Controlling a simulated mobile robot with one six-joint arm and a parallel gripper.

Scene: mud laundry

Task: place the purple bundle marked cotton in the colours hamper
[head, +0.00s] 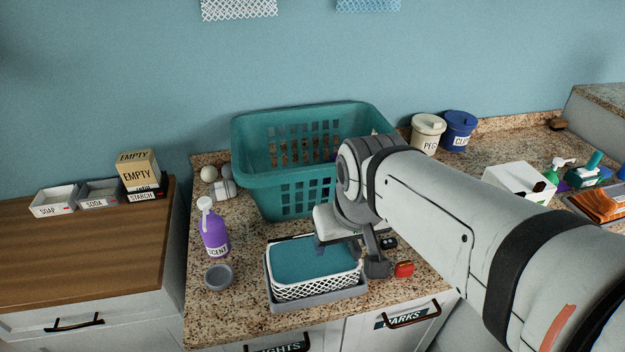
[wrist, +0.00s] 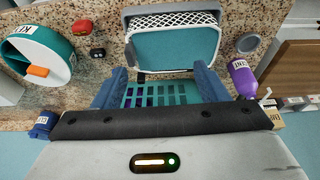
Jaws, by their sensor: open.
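The purple bundle marked cotton is not clearly identifiable. Purple patches (wrist: 140,98) show through the slots of the large teal basket (head: 262,180) in the wrist view; I cannot tell whether they are the bundle. No hamper with a readable colours label shows. The teal basket stands against the back wall, partly hidden by my arm. My gripper (head: 347,253) is open, with nothing seen held, in front of this basket and near the right rear of a white mesh-sided tub with a teal inside (head: 315,290). Its two blue-grey fingers (wrist: 162,88) frame the slotted basket wall in the wrist view.
A purple scent bottle (head: 214,232) and grey bowl (head: 219,277) stand left of the tub. A red item (head: 404,269) lies right of it. A teal round container (wrist: 30,75) shows in the wrist view. PEG and blue canisters (head: 457,130) stand behind. Drawers below read LIGHTS and DARKS.

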